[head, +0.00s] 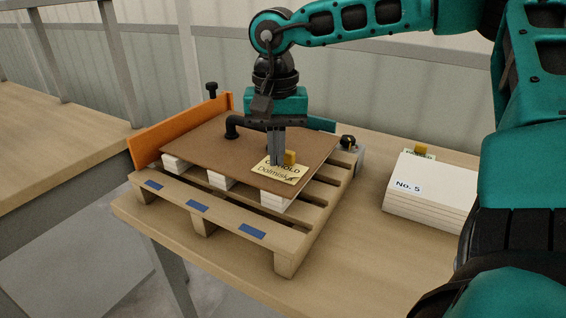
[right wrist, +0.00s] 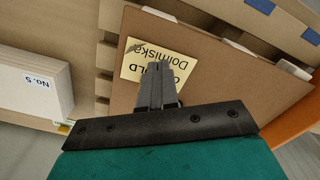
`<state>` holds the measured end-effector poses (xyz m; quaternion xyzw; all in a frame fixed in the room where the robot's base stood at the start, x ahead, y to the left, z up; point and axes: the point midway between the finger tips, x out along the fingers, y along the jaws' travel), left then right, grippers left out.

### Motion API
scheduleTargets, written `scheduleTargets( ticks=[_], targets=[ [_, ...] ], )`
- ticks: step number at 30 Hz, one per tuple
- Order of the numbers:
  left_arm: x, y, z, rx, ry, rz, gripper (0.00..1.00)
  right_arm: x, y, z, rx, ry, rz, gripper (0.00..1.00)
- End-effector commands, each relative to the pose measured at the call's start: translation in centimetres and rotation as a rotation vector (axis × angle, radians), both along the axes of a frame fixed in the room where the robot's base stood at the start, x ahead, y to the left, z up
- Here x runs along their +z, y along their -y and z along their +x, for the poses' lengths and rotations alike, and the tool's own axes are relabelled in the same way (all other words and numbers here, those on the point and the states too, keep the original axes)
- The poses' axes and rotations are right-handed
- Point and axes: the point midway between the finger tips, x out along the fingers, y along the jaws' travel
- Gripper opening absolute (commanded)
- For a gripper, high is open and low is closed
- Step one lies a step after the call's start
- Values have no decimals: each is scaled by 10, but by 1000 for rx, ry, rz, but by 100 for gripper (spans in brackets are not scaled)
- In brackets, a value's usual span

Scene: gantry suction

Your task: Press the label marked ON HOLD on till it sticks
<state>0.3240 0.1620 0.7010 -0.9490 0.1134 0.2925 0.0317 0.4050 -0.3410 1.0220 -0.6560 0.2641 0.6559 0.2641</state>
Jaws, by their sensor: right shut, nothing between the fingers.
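The pale yellow label (head: 277,175) lies on the right front part of a brown board (head: 215,138); "OLD" and "Domiska" can be read, and the rest is covered. It also shows in the right wrist view (right wrist: 150,58). My right gripper (head: 277,163) is shut and empty, pointing straight down. Its fingertips are at the label, over its printed text; I cannot tell whether they touch it. My left gripper is in neither view.
The board rests on white blocks on a wooden pallet (head: 222,217) with blue marks, against an orange stop (head: 180,130). At right are a white stack (head: 432,192) marked No. 5 and another label (head: 420,154).

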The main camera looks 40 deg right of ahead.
Motion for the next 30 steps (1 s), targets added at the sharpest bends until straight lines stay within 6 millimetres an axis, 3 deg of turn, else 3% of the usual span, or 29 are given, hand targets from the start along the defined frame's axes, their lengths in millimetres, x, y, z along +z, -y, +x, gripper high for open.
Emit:
scheduleTargets(
  ticks=[19,30],
  targets=[
    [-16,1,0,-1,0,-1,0,-18,0,0,0,-1,-1,0],
    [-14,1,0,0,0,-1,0,-16,0,0,0,0,0,0]
  ],
)
